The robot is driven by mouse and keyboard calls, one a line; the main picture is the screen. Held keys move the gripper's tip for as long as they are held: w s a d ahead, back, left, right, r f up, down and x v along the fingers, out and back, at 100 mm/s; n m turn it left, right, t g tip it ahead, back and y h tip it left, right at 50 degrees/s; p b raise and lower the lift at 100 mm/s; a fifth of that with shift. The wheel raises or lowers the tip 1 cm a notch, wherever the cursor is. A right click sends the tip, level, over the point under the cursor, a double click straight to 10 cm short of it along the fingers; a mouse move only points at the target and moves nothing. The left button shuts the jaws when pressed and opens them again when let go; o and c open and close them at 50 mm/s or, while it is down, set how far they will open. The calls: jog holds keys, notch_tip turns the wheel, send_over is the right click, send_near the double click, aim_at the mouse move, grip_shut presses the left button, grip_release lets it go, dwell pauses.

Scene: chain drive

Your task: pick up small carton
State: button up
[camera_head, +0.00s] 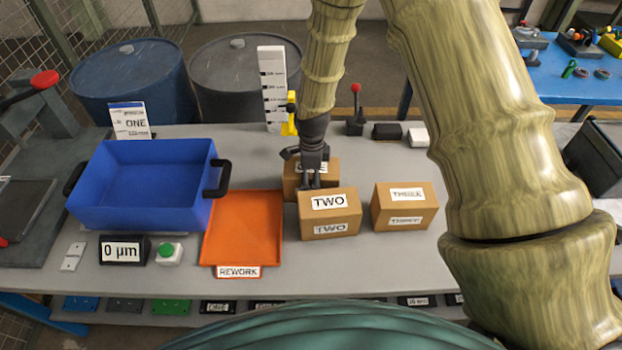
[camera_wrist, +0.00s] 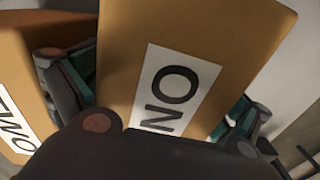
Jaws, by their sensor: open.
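Three small brown cartons stand on the grey bench. Carton ONE (camera_head: 290,179) is at the back, partly hidden by my gripper and by carton TWO (camera_head: 329,214) in front of it. Carton THREE (camera_head: 404,206) stands apart to the right. My gripper (camera_head: 311,176) points down at carton ONE and is open. In the wrist view, carton ONE (camera_wrist: 190,45) fills the middle between the fingers of my gripper (camera_wrist: 158,98), one on each side. I cannot tell whether they touch it. Carton TWO (camera_wrist: 20,75) is close beside the left finger.
An orange REWORK tray (camera_head: 242,228) lies left of the cartons, with a blue bin (camera_head: 150,217) beyond it. A white graduated gauge (camera_head: 273,88) and a red-knobbed lever (camera_head: 355,110) stand behind. A display (camera_head: 122,250) and green button (camera_head: 169,252) sit at the front left.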

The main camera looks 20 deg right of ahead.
jog(key=c, duration=1.9)
jog(key=shift+c, duration=0.5)
jog(key=shift+r, duration=0.1)
